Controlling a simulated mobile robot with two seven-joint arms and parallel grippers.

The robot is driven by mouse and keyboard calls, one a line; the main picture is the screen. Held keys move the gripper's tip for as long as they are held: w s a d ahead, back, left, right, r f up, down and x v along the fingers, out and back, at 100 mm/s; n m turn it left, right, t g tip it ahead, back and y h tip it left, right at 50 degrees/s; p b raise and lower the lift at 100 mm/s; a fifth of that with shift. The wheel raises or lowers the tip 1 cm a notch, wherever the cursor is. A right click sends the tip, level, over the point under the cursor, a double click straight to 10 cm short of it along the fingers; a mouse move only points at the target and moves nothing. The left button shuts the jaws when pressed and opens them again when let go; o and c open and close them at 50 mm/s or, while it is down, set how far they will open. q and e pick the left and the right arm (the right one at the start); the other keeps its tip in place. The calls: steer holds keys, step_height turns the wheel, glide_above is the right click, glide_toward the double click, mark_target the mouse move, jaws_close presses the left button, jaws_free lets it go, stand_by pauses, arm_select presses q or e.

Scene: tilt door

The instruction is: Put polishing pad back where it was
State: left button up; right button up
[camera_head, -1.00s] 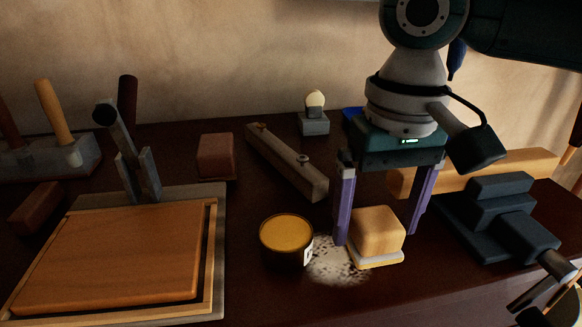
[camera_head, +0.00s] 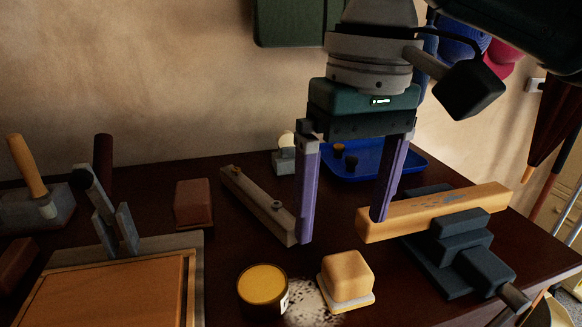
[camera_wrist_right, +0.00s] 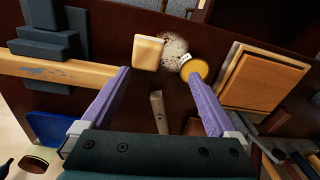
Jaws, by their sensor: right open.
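The polishing pad (camera_head: 346,278) is a light wooden block on a pale pad. It rests on the dark table at the edge of a speckled white patch (camera_head: 313,303), right of a round tin with a yellow top (camera_head: 262,286). My right gripper (camera_head: 342,230) is open and empty, raised above the table behind the pad. In the right wrist view the pad (camera_wrist_right: 148,52) lies beyond the fingers, apart from them. My left gripper does not show.
A vise (camera_head: 447,246) holds a long wooden beam (camera_head: 432,212) at the right. A grey bar (camera_head: 258,206), a reddish-brown block (camera_head: 193,204) and a blue tray (camera_head: 378,165) stand behind. A framed wooden board (camera_head: 110,290) lies at the left.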

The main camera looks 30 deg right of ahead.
steer(key=s+a+f+n, duration=0.1)
steer(key=a, duration=0.1)
steer(key=s+a+f+n+y, duration=0.1)
steer(key=a+f, duration=0.1)
steer(key=s+a+f, duration=0.1)
steer(key=a+f, duration=0.1)
steer(key=shift+s+a+n+t, duration=0.1)
steer(key=shift+s+n+t, duration=0.15)
steer(key=shift+n+t, duration=0.15)
steer(key=s+a+f+n+t+y, duration=0.1)
steer(key=s+a+f+y, duration=0.1)
steer(key=s+a+f, duration=0.15)
steer(key=s+d+f+t+h, duration=0.1)
steer(key=s+d+h, duration=0.2)
steer(key=s+d, duration=0.5)
steer(key=shift+s+d+f+m, duration=0.2)
steer(key=shift+d+f+m, duration=0.1)
steer(key=shift+d+f, duration=0.05)
